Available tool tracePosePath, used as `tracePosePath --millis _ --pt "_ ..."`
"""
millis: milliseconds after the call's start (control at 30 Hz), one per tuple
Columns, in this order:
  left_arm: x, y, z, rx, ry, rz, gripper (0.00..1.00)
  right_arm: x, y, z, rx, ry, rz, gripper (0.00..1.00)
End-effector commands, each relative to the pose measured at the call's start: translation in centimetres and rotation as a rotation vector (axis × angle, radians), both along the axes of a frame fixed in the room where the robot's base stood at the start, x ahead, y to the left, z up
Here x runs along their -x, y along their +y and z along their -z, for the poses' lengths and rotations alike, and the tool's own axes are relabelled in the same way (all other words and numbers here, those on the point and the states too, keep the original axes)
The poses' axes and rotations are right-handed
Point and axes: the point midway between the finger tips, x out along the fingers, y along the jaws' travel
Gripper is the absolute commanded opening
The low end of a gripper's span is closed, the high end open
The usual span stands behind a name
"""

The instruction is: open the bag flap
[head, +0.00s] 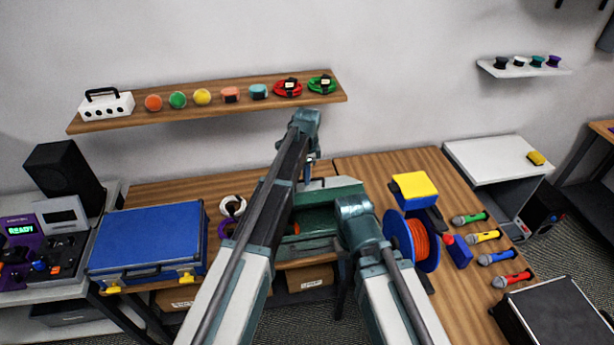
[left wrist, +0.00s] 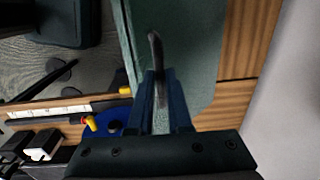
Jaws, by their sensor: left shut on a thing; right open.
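The green bag (head: 318,246) stands at the middle of the table, partly hidden behind my arms. Its flap (head: 342,187) shows as a lighter green panel at the back; how far it is raised is hard to tell. My left gripper (head: 309,177) is over the bag, mostly hidden by its own arm. In the left wrist view its fingers (left wrist: 158,78) are shut on a thin dark tab (left wrist: 156,45) against the green flap (left wrist: 185,45). My right arm ends in front of the bag's right side; its gripper fingers are hidden behind the wrist.
A blue case (head: 148,240) lies left of the bag. An orange cable reel (head: 422,240), a yellow-topped box (head: 415,185) and several microphones (head: 483,237) are on the right. A wooden shelf (head: 205,115) hangs behind. Bare table lies behind the bag.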

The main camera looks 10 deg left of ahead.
Motion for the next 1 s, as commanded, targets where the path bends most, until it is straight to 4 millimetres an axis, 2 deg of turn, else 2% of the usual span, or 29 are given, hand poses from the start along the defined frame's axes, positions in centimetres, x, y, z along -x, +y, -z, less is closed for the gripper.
tracePosePath --millis 33,67,200,667,867,1000 --pt "-0.9 0.5 0.1 -0.007 -0.018 -0.006 0.00 0.0 0.0 0.2 0.000 0.000 0.000 0.53" --pt "-0.9 0.5 0.1 -0.007 -0.018 -0.006 0.23 0.0 0.0 0.2 0.000 0.000 0.000 0.53" --pt "-0.8 0.4 0.1 -0.006 -0.017 -0.004 0.47 0.0 0.0 0.1 0.000 0.000 0.000 0.53" --pt "-0.4 0.2 -0.2 -0.003 -0.013 -0.002 0.47 0.0 0.0 -0.2 0.000 0.000 0.000 0.53" --pt "-0.3 0.1 -1.5 -0.003 -0.012 -0.001 0.47 0.0 0.0 -1.5 0.000 0.000 -0.001 0.53" --pt "-0.2 0.1 -3.2 -0.003 -0.013 -0.002 0.47 0.0 0.0 -3.1 0.000 0.001 -0.001 0.53"
